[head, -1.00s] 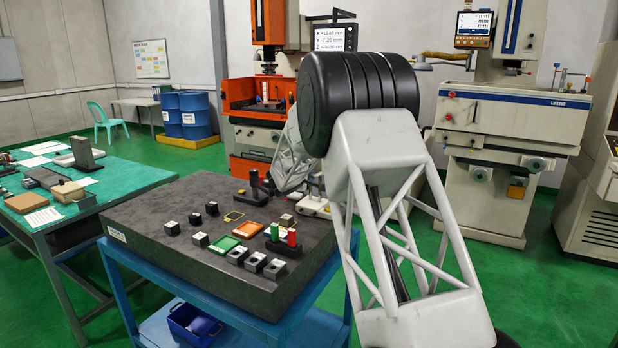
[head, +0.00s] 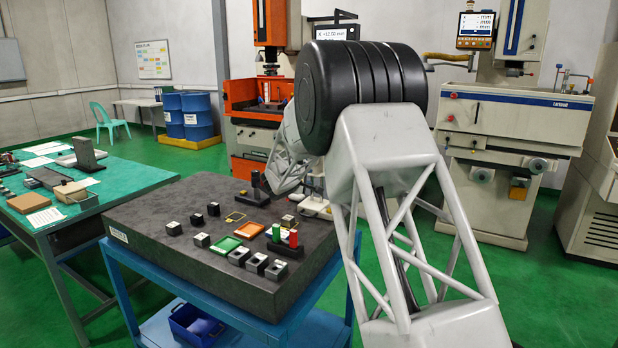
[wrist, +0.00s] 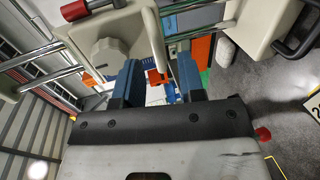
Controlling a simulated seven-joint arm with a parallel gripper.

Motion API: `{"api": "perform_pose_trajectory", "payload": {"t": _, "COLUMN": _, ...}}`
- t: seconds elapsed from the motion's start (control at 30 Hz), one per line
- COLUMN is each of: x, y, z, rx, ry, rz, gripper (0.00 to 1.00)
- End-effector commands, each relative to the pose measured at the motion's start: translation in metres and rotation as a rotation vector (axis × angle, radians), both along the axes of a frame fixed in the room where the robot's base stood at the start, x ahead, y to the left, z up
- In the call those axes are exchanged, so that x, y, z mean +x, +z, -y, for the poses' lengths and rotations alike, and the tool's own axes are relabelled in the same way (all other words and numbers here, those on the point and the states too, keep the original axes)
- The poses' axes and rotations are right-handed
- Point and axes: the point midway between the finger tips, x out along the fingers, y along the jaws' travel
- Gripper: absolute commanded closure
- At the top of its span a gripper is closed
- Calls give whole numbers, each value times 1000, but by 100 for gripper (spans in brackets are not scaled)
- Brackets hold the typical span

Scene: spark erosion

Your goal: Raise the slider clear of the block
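In the wrist view, the two blue-grey fingers of my gripper (wrist: 160,75) stand apart, with background showing in the gap. A cream slider with a round knob (wrist: 108,50) is just beyond and left of the fingers. A thin pale bar from it shows between the fingers; whether they touch it is unclear. Bright steel columns (wrist: 35,85) run beside the slider. In the head view, my arm hides the gripper and most of this instrument; only its cream base (head: 315,206) shows on the dark plate. I cannot make out which block lies by the slider.
The dark granite plate (head: 190,262) carries several small blocks, a green tray (head: 225,244), an orange tray (head: 249,231) and a stand with red and green cylinders (head: 284,245). A black post stand (head: 257,188) is near the far edge.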

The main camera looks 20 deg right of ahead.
Motion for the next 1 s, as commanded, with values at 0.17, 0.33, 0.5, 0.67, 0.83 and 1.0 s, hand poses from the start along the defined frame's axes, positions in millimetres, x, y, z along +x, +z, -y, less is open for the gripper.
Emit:
{"api": "perform_pose_trajectory", "payload": {"t": 0.17, "x": -14, "y": 6, "z": -14, "rx": 0, "ry": 0, "rz": 1, "gripper": 64}}
{"api": "perform_pose_trajectory", "payload": {"t": 0.33, "x": -23, "y": 8, "z": -23, "rx": -1, "ry": 0, "rz": 1, "gripper": 64}}
{"api": "perform_pose_trajectory", "payload": {"t": 0.5, "x": -27, "y": 9, "z": -27, "rx": -1, "ry": 1, "rz": 1, "gripper": 64}}
{"api": "perform_pose_trajectory", "payload": {"t": 0.67, "x": -28, "y": 9, "z": -28, "rx": -1, "ry": 0, "rz": 1, "gripper": 64}}
{"api": "perform_pose_trajectory", "payload": {"t": 0.83, "x": -28, "y": 10, "z": -28, "rx": -1, "ry": 0, "rz": 1, "gripper": 64}}
{"api": "perform_pose_trajectory", "payload": {"t": 1.0, "x": -32, "y": 12, "z": -27, "rx": 5, "ry": -6, "rz": 0, "gripper": 64}}
